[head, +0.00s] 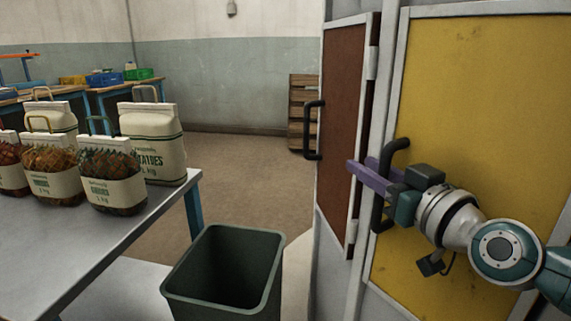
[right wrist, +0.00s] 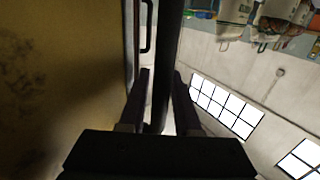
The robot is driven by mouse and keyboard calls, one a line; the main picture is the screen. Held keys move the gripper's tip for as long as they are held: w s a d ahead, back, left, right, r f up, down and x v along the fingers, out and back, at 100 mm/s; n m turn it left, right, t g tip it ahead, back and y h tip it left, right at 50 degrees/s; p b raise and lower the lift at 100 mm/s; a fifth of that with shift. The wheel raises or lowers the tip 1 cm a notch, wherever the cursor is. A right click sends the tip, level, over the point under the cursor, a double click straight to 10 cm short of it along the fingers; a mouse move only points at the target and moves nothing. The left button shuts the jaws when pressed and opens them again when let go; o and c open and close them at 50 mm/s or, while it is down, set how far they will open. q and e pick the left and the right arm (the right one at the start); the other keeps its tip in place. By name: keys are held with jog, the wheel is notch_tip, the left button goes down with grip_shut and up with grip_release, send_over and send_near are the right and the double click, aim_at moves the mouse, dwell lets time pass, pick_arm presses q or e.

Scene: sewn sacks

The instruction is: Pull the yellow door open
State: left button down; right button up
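The yellow door (head: 478,112) is a tall panel in a grey frame at the right of the head view, and looks flush with its frame. Its dark bar handle (head: 381,214) stands upright near the door's left edge. My right gripper (head: 370,176) is at this handle, its purple fingers pointing left. In the right wrist view the handle (right wrist: 172,45) runs between the two fingers (right wrist: 163,82), with slim light gaps beside it, so the fingers look open around it. The yellow panel (right wrist: 60,70) fills the left of that view. My left gripper is not in view.
A brown door (head: 342,110) with its own dark handle (head: 314,130) stands left of the yellow one. A dark green bin (head: 225,270) is on the floor before it. A metal table (head: 100,235) holds sacks (head: 155,140). Open floor lies behind.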

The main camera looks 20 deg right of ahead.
grip_shut()
dwell(1.1)
